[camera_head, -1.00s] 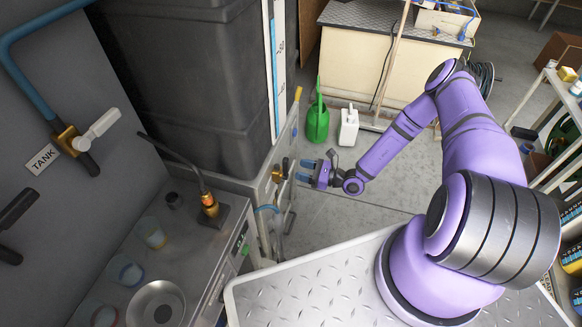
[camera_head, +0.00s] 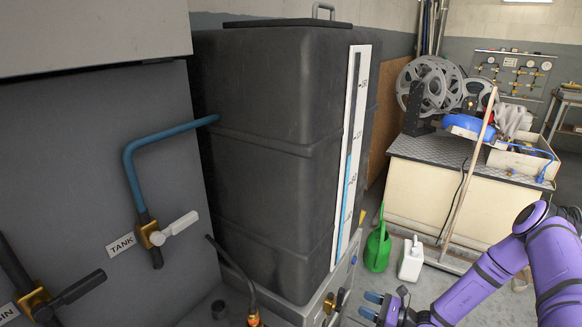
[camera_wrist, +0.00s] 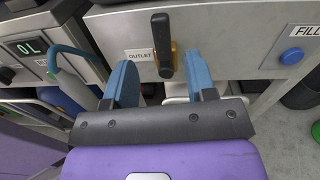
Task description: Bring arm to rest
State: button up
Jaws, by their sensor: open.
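My gripper (camera_head: 375,304) shows at the bottom of the head view, at the end of my purple arm, in front of the tank's stand. In the wrist view its two blue fingers (camera_wrist: 160,84) are apart with nothing held between them. Beyond the fingers is a metal panel with an OUTLET label (camera_wrist: 139,55) and a black-handled valve (camera_wrist: 162,46). The valve handle appears between and beyond the fingertips; I cannot tell the exact gap. Part of my arm is cut off by the head view's lower right edge.
A large dark tank (camera_head: 262,150) with a level gauge (camera_head: 349,160) stands at centre. A TANK valve (camera_head: 152,235) is on the left wall. A green watering can (camera_head: 377,250) and a white jug (camera_head: 410,262) stand on the floor before the workbench (camera_head: 420,200). A blue button (camera_wrist: 291,56) is right on the panel.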

jog(key=s+r+n+g+h, duration=0.25)
jog(key=r+n+g, duration=0.5)
jog(key=r, duration=1.05)
jog(key=s+r+n+g+h, duration=0.3)
jog(key=r+n, duration=0.7)
jog(key=r, duration=0.8)
jog(key=s+d+r+n+t+h, duration=0.1)
jog(key=s+r+n+t+h, duration=0.2)
jog(key=s+r, duration=0.8)
jog(key=s+d+r+n+t+h, duration=0.1)
jog(key=s+r+n+t+h, duration=0.2)
jog(key=s+r+h, duration=0.3)
jog(key=s+r, duration=0.5)
jog(key=shift+d+r, duration=0.15)
jog(key=shift+d, duration=0.25)
